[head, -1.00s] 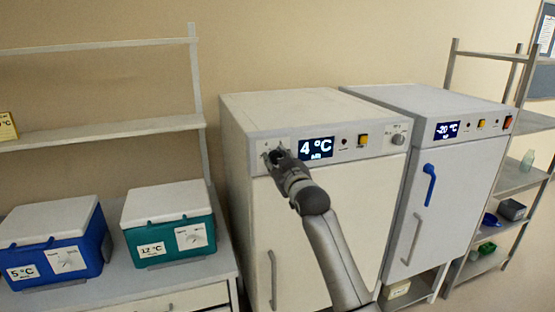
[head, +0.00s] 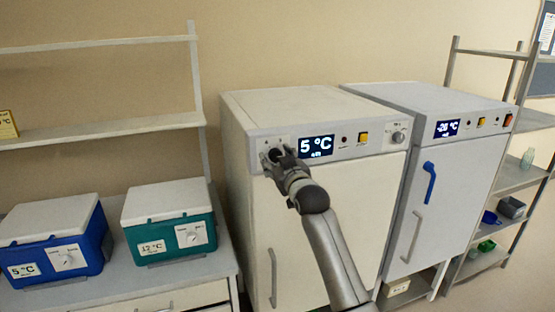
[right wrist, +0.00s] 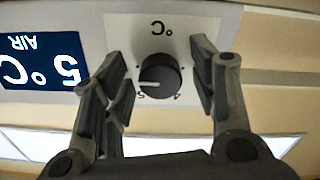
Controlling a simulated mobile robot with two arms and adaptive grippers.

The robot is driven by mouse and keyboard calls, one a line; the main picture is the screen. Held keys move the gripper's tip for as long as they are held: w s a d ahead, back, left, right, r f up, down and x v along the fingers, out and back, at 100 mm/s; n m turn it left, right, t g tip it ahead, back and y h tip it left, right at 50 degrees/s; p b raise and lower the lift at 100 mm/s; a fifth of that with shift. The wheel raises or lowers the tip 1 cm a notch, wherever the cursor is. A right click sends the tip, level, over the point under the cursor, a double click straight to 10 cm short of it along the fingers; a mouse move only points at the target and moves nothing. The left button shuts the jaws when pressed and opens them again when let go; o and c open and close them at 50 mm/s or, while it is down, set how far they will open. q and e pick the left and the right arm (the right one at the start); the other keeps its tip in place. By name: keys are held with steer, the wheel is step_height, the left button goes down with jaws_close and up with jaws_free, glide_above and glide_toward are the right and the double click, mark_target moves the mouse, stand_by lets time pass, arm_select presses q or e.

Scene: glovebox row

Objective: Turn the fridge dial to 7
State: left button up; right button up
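The fridge dial is a round black knob (right wrist: 158,75) with a white pointer line, on a pale plate marked °C. In the right wrist view, which shows it upside down, the pointer lies toward the picture's left. The fridge (head: 330,205) display (head: 317,146) reads 5 °C; it also shows in the right wrist view (right wrist: 40,65). My right gripper (head: 275,155) is at the dial, hiding most of it in the head view. In the right wrist view its fingers (right wrist: 160,78) stand on both sides of the knob, with gaps between. My left gripper is out of view.
A second unit (head: 445,190) with a -20 °C display and blue handle stands to the right. A blue cooler (head: 55,245) and a teal cooler (head: 168,228) sit on the left bench. A yellow button (head: 363,139) and a small grey knob (head: 398,137) share the fridge panel.

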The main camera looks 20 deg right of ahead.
steer(key=shift+r, duration=0.1)
steer(key=s, duration=1.2)
steer(key=shift+d, duration=0.25)
stand_by(0.5)
